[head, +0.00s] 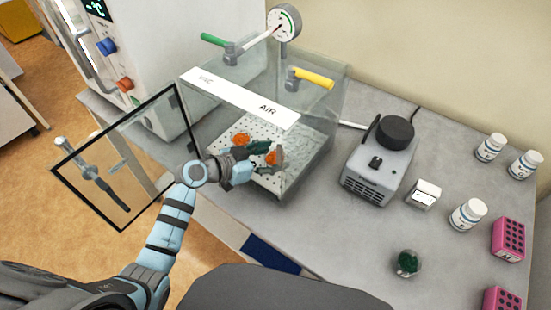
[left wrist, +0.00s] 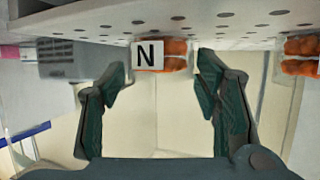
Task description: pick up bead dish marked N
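The bead dish marked N (left wrist: 162,56) shows in the left wrist view with orange beads and a white N label. It sits on the perforated shelf (left wrist: 100,22), which appears upside down there. In the head view its orange beads (head: 272,158) show near my left fingertips, inside the clear chamber. My left gripper (head: 264,155) reaches in through the chamber's open front. In the left wrist view the gripper (left wrist: 164,75) is open, with a finger on each side of the dish and gaps showing. I cannot tell how deep the dish sits between them. My right gripper is not in view.
A second orange-bead dish (head: 241,138) sits on the shelf, farther left; it shows in the left wrist view (left wrist: 300,57). The chamber's framed door (head: 118,162) stands open at left. A pump (head: 379,168), white bottles (head: 468,213), pink racks (head: 508,240) and a green-bead dish (head: 407,263) stand to the right.

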